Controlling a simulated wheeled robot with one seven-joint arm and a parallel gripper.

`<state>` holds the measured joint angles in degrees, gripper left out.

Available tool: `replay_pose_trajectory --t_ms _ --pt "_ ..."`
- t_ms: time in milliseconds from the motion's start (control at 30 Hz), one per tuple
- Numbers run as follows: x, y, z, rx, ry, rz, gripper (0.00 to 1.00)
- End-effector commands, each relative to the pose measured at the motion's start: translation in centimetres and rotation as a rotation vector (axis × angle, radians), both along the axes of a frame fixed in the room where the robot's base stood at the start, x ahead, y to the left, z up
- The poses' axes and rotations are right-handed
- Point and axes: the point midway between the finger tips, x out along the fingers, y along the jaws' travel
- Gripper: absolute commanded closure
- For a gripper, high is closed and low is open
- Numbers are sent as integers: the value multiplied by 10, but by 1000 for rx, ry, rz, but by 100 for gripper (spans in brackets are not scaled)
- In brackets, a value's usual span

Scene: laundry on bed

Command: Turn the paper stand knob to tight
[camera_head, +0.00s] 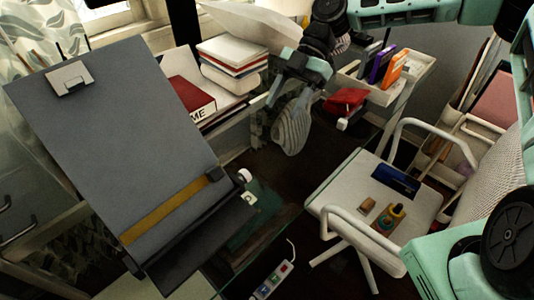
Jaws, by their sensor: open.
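The paper stand (120,130) is a large tilted grey board with a metal clip at its top, filling the left of the view. A yellow-brown strip and a dark ledge run along its lower edge. A small round white knob (245,175) sits at the right end of that edge, with a small pale tag just below it. Its turned position cannot be told at this size. My gripper (289,98) is open and empty, fingers pointing down, above and to the right of the knob in the picture and apart from it.
A striped grey rounded object (291,128) shows just below my gripper. Stacked books (233,55) and a red book (192,100) lie behind the stand. A white chair (345,188) holding small items stands right. A power strip (272,282) lies low. A small shelf (418,70) stands behind.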

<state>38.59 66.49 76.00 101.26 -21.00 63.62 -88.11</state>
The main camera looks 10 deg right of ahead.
Motion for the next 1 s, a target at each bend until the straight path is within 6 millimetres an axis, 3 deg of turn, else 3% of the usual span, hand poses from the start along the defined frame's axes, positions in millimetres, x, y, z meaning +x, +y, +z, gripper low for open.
replay_pose_trajectory --t_ms 167,700,1000 --pt "-7 9 -10 4 0 5 48" --pt "-53 72 -87 3 1 4 48" --pt "-70 96 -117 3 -1 3 48"
